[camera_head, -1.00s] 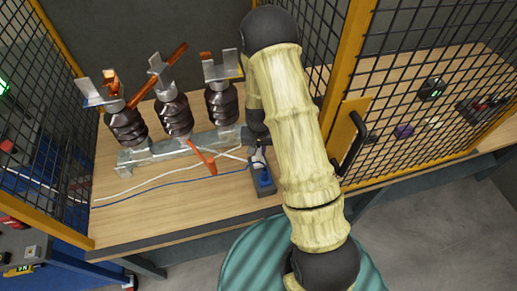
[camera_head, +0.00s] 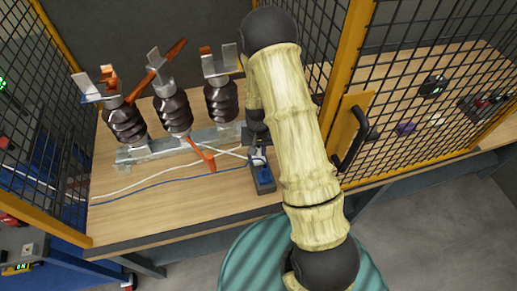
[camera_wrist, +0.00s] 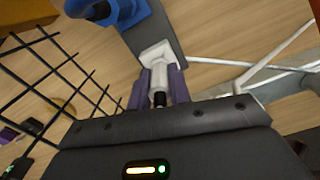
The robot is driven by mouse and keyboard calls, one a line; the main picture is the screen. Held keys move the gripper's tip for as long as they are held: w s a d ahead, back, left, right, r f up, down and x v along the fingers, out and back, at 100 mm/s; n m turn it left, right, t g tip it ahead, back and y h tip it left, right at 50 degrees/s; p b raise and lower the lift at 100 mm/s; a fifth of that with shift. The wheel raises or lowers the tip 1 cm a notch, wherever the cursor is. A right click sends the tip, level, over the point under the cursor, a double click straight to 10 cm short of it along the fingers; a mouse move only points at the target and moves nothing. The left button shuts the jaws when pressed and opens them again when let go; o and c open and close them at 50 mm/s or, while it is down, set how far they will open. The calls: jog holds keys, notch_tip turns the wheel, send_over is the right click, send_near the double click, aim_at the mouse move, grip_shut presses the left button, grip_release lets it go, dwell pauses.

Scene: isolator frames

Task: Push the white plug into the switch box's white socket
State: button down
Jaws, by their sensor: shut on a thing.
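My gripper (camera_wrist: 159,85) is shut on the white plug (camera_wrist: 158,78), its purple fingers on either side. The plug's front end meets or lies right at the white socket (camera_wrist: 155,53) on the dark grey switch box (camera_wrist: 158,30); how deep it sits I cannot tell. A blue plug (camera_wrist: 118,10) stands in the same box beside the white socket. In the head view the switch box (camera_head: 263,187) lies near the table's front edge, with the blue part (camera_head: 265,172) on it. My arm hides most of the gripper there.
A wooden table (camera_head: 150,222) carries three dark insulators (camera_head: 173,112) on a grey base, left of my arm. White and blue cables (camera_head: 165,193) run left from the box. A yellow-framed mesh door with a black handle (camera_head: 354,140) stands close on the right.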

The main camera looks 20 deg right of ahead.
jog(key=shift+f, duration=0.2)
jog(key=c, duration=1.2)
grip_release()
jog(key=shift+r, duration=0.1)
notch_tip(320, 180, up, 17)
jog(key=b, duration=0.1)
jog(key=shift+r, duration=0.15)
jog(key=s+r+n+t, duration=0.2)
jog(key=s+r, duration=0.3)
jog(key=s, duration=0.9)
jog(key=shift+s+r+n+t+p, duration=0.2)
jog(key=shift+n+t+p, duration=0.1)
jog(key=shift+n+p, duration=0.2)
